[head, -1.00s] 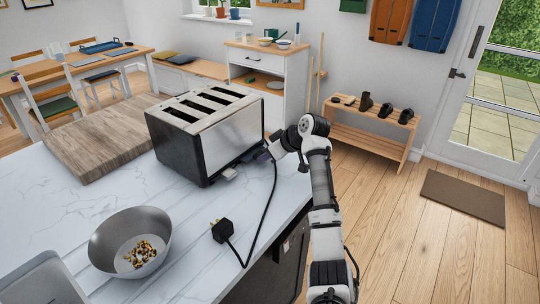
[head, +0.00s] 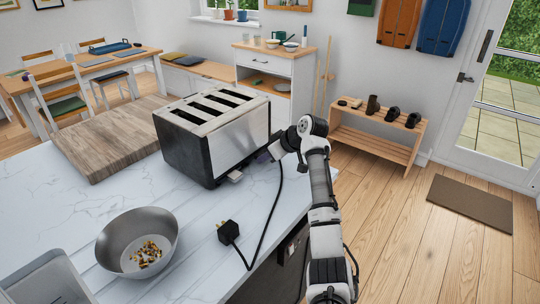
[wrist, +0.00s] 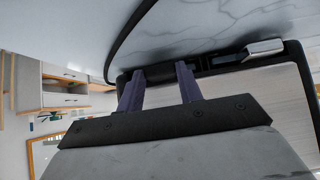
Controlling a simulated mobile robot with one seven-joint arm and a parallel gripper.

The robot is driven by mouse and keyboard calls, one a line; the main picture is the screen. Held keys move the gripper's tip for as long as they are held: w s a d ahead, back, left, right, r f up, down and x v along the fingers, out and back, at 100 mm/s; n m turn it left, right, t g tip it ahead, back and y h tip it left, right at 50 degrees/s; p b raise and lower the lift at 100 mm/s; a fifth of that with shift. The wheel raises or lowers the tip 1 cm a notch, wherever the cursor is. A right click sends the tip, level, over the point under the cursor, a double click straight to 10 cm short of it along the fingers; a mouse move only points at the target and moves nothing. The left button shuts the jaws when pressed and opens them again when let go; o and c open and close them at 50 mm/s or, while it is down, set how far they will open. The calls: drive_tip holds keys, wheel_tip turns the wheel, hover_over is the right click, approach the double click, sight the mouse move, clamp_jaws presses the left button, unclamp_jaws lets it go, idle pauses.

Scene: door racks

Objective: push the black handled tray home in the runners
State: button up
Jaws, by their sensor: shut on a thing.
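The four-slot steel and black toaster (head: 213,135) stands on the marble counter. In the wrist view, its steel face (wrist: 245,85) and black lower edge show upside down. The black tray handle (wrist: 160,73) is at that lower edge, between the two purple fingers of my gripper (wrist: 161,82). My gripper is shut on the handle. In the head view, my gripper (head: 266,155) reaches the toaster's right end low down; the handle is hidden there. The runners are hidden, and how far out the tray stands cannot be told.
A silver tab (wrist: 263,48) sticks out beside the handle. A black cord with a plug (head: 228,231) lies on the counter near my arm. A steel bowl (head: 138,243) with small pieces stands in front, and a wooden board (head: 112,140) lies to the left.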

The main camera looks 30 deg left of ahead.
drive_tip(key=o, duration=1.1)
drive_tip(key=shift+a, duration=0.15)
drive_tip(key=shift+c, duration=0.2)
drive_tip(key=b+v, duration=0.3)
drive_tip(key=v, duration=1.1)
drive_tip(key=shift+b, duration=0.4)
drive_tip(key=shift+f, duration=0.1)
